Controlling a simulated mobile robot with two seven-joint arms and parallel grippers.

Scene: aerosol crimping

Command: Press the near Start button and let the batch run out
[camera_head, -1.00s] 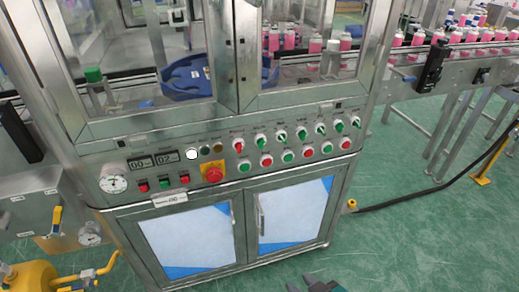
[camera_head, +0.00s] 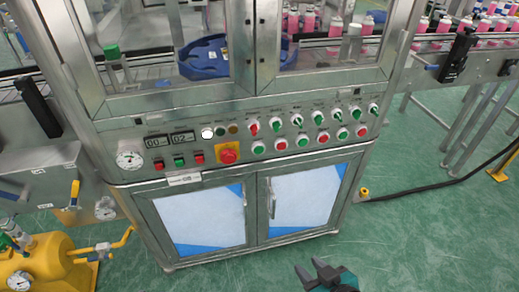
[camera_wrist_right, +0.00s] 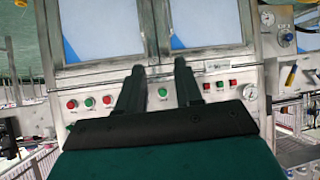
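The machine's control panel (camera_head: 330,153) faces me. Its lower row alternates green buttons, such as one at the left end (camera_head: 258,147), and red buttons (camera_head: 281,144). A separate group holds another green button (camera_head: 179,161) between two red ones. Labels are too small to read, so I cannot tell which is Start. A round white lamp (camera_head: 207,133) looks lit. My right gripper (camera_head: 309,265) is open and empty, low in front of the cabinet and apart from the panel. In the right wrist view its fingers (camera_wrist_right: 159,66) are spread, with the panel beyond. My left gripper is out of view.
A red emergency knob (camera_head: 228,153) on a yellow plate sits between the button groups. Switches (camera_head: 297,120) stick out above. Pink cans (camera_head: 440,25) stand on a conveyor at right. A yellow tank (camera_head: 45,262) stands at lower left. The green floor (camera_head: 430,235) at right is mostly clear.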

